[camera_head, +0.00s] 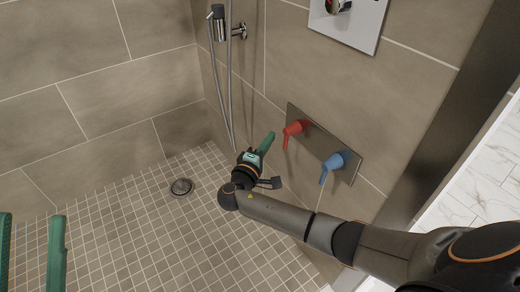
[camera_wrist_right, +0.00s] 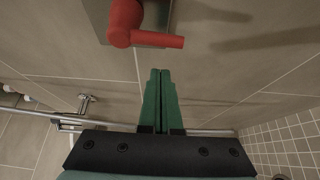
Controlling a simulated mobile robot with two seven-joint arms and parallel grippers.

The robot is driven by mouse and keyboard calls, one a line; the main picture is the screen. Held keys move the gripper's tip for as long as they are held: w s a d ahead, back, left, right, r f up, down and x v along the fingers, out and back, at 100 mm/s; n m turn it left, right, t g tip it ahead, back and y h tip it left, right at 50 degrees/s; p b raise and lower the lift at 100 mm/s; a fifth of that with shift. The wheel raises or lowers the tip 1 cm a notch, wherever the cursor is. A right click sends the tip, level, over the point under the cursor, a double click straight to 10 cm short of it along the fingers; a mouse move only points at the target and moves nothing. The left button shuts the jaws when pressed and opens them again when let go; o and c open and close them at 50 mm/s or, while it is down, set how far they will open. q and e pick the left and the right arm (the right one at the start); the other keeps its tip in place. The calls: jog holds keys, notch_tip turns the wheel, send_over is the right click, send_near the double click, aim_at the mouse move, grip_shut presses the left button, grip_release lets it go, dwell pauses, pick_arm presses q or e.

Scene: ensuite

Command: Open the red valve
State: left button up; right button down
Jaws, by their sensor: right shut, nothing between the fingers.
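The red valve (camera_head: 295,129) is a lever handle on a metal plate on the shower wall, its lever hanging down in the head view. In the right wrist view the red valve (camera_wrist_right: 140,28) is at the top, with its lever pointing right. My right gripper (camera_head: 269,136) is just left of the red lever, apart from it. In the right wrist view its green fingers (camera_wrist_right: 160,72) are together and empty, with the tips below the lever. My left gripper (camera_head: 31,217) is at the left edge, its two green fingers apart with nothing between them.
A blue valve (camera_head: 336,164) sits on the same metal plate (camera_head: 325,146), right of the red one. A hand shower (camera_head: 218,22) with a hose hangs on the wall. Another control plate (camera_head: 347,22) is above. The tiled floor around the drain (camera_head: 181,187) is clear.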

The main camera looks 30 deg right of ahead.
jog(key=shift+s+d, duration=0.2)
jog(key=shift+s, duration=0.5)
jog(key=shift+s+d, duration=0.15)
jog(key=shift+s, duration=0.5)
jog(key=shift+r, duration=0.1)
